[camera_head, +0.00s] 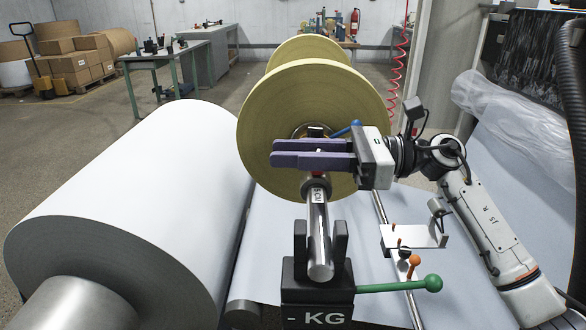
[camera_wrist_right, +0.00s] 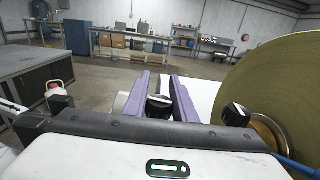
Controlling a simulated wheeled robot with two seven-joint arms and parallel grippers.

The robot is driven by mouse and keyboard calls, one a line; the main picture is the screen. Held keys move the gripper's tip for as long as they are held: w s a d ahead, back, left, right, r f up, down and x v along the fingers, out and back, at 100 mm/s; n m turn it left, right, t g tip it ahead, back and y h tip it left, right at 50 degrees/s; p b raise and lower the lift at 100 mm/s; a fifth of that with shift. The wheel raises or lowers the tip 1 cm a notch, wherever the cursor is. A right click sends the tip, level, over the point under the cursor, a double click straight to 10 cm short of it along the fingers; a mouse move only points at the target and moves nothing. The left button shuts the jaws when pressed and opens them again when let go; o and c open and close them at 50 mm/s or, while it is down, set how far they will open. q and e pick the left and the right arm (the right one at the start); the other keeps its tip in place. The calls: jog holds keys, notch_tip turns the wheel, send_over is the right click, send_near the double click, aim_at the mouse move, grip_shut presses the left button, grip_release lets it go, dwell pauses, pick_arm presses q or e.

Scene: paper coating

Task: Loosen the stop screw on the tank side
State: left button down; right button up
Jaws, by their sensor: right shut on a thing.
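My right gripper (camera_head: 277,152) reaches in from the right in the head view. Its purple fingers lie across the steel shaft (camera_head: 319,235), in front of the large yellow-brown roll (camera_head: 262,125). In the right wrist view the fingers (camera_wrist_right: 160,80) are shut on a black knob (camera_wrist_right: 158,106) with a pale mark, probably the stop screw. The fingers hide this knob in the head view. A second black knob (camera_wrist_right: 235,115) stands free beside the yellow roll (camera_wrist_right: 275,85). My left gripper is not in view.
A black shaft support (camera_head: 316,290) with a green-knobbed lever (camera_head: 432,283) stands close in front. A blue handle (camera_head: 347,130) is right behind the fingers. A big white roll (camera_head: 150,175) fills the left. A small metal plate (camera_head: 412,236) sits below my arm.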

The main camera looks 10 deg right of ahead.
jog(key=shift+s+n+g, duration=0.1)
jog(key=shift+n+g, duration=0.2)
jog(key=shift+g, duration=0.1)
jog(key=o, duration=1)
jog(key=shift+o, duration=0.2)
jog(key=s+d+b, duration=0.1)
jog(key=d, duration=0.9)
jog(key=shift+s, duration=0.4)
